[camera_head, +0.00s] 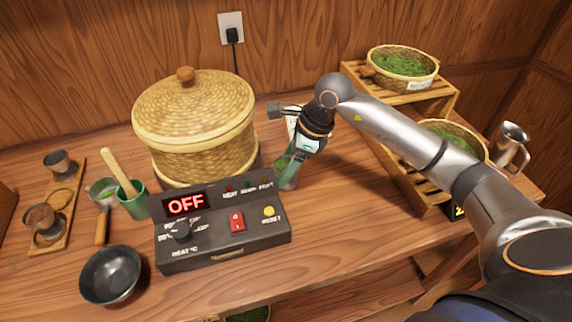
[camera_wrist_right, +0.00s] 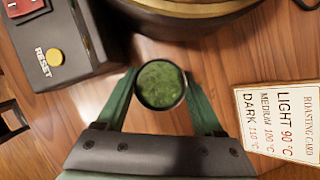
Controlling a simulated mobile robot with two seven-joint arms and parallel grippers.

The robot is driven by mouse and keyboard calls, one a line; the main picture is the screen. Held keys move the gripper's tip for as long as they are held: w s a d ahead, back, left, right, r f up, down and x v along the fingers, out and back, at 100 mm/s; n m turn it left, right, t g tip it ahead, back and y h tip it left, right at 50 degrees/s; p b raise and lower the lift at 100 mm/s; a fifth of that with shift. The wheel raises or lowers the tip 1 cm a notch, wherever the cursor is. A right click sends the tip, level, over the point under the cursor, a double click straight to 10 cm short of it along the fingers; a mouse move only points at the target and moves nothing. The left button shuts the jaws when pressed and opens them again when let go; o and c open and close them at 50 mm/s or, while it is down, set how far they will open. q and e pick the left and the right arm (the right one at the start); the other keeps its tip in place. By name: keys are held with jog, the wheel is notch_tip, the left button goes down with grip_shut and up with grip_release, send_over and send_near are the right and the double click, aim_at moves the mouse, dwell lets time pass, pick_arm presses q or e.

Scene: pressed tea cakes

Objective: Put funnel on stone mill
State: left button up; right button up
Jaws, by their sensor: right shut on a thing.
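My right gripper (camera_head: 297,156) is shut on a small round cup (camera_head: 287,180) of green leaves or powder, behind the control box. In the right wrist view the green fingers (camera_wrist_right: 160,90) stand on both sides of the cup (camera_wrist_right: 160,103), which looks upright. I cannot tell whether it touches the table. No funnel or stone mill can be clearly made out. My left gripper is not in view.
A lidded woven basket (camera_head: 193,115) stands behind the control box (camera_head: 223,228), which reads OFF. A black bowl (camera_head: 111,274), green cup (camera_head: 134,205) and wooden rack (camera_head: 63,212) are at left. A shelf (camera_head: 398,180) with baskets and a metal pitcher (camera_head: 512,146) stand right. A roasting card (camera_wrist_right: 283,122) is beside the gripper.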

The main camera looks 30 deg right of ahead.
jog(key=shift+f, duration=0.1)
jog(key=shift+f, duration=0.15)
jog(key=o, duration=1.1)
